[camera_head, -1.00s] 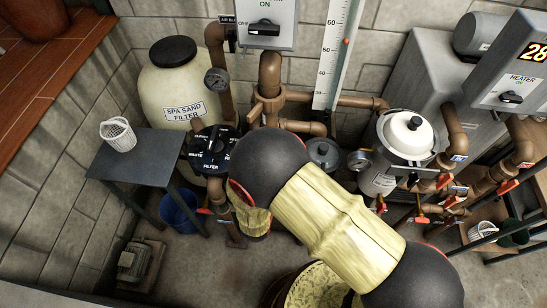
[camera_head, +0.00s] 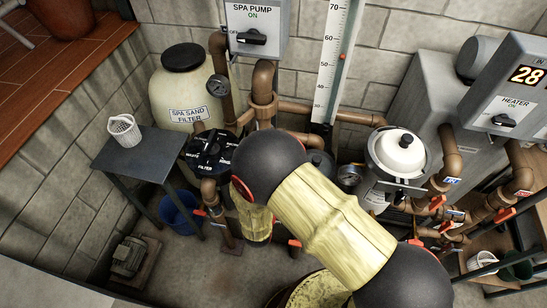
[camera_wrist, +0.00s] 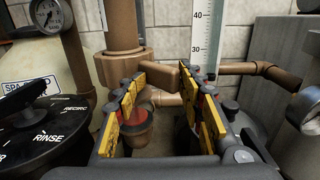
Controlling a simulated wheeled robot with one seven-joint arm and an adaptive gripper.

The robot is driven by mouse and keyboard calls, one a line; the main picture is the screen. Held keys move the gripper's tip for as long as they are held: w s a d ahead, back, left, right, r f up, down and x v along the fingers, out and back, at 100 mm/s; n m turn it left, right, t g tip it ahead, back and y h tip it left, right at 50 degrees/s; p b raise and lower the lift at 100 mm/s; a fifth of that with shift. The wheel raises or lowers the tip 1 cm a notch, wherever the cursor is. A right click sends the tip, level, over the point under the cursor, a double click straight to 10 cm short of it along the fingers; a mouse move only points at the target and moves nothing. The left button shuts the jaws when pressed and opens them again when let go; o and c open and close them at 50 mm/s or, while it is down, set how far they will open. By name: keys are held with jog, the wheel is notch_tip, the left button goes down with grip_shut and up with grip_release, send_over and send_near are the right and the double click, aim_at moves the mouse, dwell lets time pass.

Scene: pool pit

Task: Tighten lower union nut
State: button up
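My gripper (camera_wrist: 167,78) is open in the wrist view, with yellow-and-black fingers on both sides and nothing held between them. Left of and beyond the left finger, a brown vertical pipe carries a thick collar (camera_wrist: 119,66), which looks like a union fitting. A brown cup-shaped fitting (camera_wrist: 136,130) with a reddish inside sits lower, partly behind the left finger. I cannot tell which of these is the lower union nut. In the head view, the same pipework shows a thick fitting (camera_head: 263,106); my arm hides the gripper and what lies below.
The black filter valve (camera_head: 211,150) is close on the left and also shows in the wrist view (camera_wrist: 40,125). A pressure gauge (camera_wrist: 50,17) is above it. A horizontal pipe (camera_wrist: 240,68) and the ruler (camera_wrist: 201,35) are behind the fingers. A white-lidded strainer (camera_head: 398,155) stands right.

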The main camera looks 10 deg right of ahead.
jog(key=shift+d+f, duration=0.65)
jog(key=shift+d, duration=0.2)
jog(key=shift+r, duration=0.1)
jog(key=shift+a, duration=0.1)
jog(key=shift+r, duration=0.1)
jog(key=shift+c, duration=0.2)
jog(key=shift+s+a, duration=0.2)
jog(key=shift+s, duration=0.05)
jog(key=shift+c, duration=0.2)
jog(key=v, duration=1.1)
jog(key=shift+a+r, duration=0.2)
jog(key=shift+a, duration=0.05)
jog(key=shift+s, duration=0.1)
